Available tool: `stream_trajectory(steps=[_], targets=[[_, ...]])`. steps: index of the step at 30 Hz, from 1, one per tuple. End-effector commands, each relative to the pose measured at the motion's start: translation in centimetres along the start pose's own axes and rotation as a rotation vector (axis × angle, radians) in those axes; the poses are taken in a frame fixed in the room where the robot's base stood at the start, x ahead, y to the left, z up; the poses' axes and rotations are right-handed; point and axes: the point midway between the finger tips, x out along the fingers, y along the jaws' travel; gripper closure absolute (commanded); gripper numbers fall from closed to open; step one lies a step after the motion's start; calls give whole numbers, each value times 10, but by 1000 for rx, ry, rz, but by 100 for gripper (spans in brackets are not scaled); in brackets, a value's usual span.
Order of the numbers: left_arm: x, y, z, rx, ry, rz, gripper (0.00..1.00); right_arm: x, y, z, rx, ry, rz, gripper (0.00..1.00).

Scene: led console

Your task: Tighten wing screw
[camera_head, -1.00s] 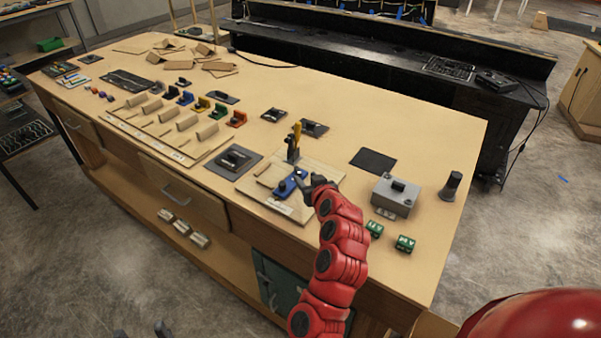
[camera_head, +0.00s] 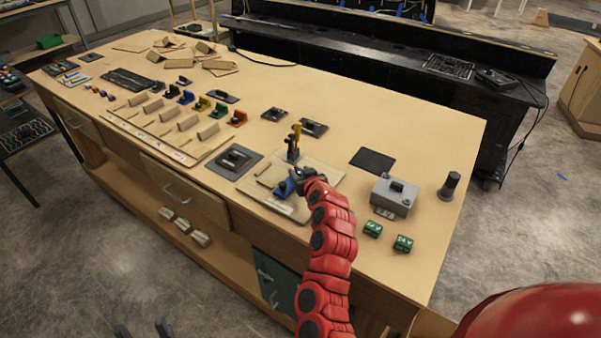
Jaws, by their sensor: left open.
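A small blue fixture (camera_head: 282,189) with a dark knob-like part sits on a wooden board (camera_head: 285,207) near the table's front edge. No wing screw is clearly recognisable at this size; it may be the small part on the fixture. My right gripper (camera_head: 298,180), on the red arm, is right at the fixture and covers its right part. Its fingers are too small and dark to tell whether they are open or touching anything. My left gripper (camera_head: 142,331) shows only as two dark, separated fingertips at the bottom edge, open and away from the table.
A yellow-handled toggle clamp (camera_head: 295,140) stands just behind the fixture. A grey box (camera_head: 394,195), green blocks (camera_head: 372,229) and a dark cylinder (camera_head: 450,186) lie to the right. A dark plate (camera_head: 234,160) lies to the left. A black mat (camera_head: 372,160) is bare.

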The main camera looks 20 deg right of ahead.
Motion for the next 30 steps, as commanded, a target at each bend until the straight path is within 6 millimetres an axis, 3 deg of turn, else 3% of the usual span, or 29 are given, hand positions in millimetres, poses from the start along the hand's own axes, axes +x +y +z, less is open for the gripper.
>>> stream_trajectory(steps=[1,6,7,20,26,30], targets=[[0,0,0,0,0,0,42,0,0,0,0,0,0,68],[0,0,0,0,0,0,42,0,0,0,0,0,0,99],[0,0,0,0,0,0,42,0,0,0,0,0,0,100],[1,0,0,0,0,0,42,0,-2,-1,5,1,16,100],[1,0,0,0,0,0,42,0,-5,-2,32,4,90,100],[-10,0,2,0,0,0,42,2,-9,1,67,6,180,100]])
